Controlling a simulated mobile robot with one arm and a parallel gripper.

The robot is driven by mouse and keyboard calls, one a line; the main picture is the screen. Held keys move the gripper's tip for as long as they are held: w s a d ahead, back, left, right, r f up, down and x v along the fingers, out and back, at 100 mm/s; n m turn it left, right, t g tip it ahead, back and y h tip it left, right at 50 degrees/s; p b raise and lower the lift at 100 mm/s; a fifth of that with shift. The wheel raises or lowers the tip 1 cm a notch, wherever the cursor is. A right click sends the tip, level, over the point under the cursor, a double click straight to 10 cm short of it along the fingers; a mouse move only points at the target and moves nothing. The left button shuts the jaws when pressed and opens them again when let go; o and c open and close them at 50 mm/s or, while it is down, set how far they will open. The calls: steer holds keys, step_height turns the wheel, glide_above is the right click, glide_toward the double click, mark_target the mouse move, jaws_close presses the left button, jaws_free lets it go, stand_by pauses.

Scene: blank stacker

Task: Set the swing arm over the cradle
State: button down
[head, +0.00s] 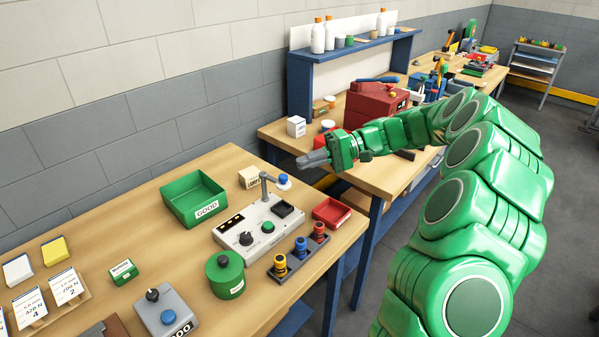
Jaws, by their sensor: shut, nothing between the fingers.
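The light grey machine (232,232) stands on the near bench, with a black knob and a green button on its top. Its grey post carries the swing arm (270,178), which points right and ends in a blue-topped tip (284,181). A black square recess (283,209), which looks like the cradle, sits at the machine's right end. The tip appears above and behind it; I cannot tell if they line up. My gripper (302,161) is shut and empty, pointing left, above and right of the swing arm's tip, apart from it.
A green GOOD bin (178,207) is left of the machine, a red tray (345,218) right. A small carton (250,178) stands behind. In front are a rack (285,268) of coloured plugs and a green canister (225,290). A second bench holds a red box (365,105).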

steer(key=w+d+f+m+t+y, duration=0.2)
steer(key=w+d+f+t+y, duration=0.15)
steer(key=w+d+f, duration=0.55)
steer(key=s+a, duration=0.1)
steer(key=a, duration=0.9)
steer(key=shift+s+a+r+h, duration=0.35)
steer(key=shift+s+a+h, duration=0.05)
steer(key=shift+h, duration=0.05)
steer(key=shift+t, duration=0.25)
steer(key=shift+s+a, duration=0.1)
steer(key=shift+s, duration=0.05)
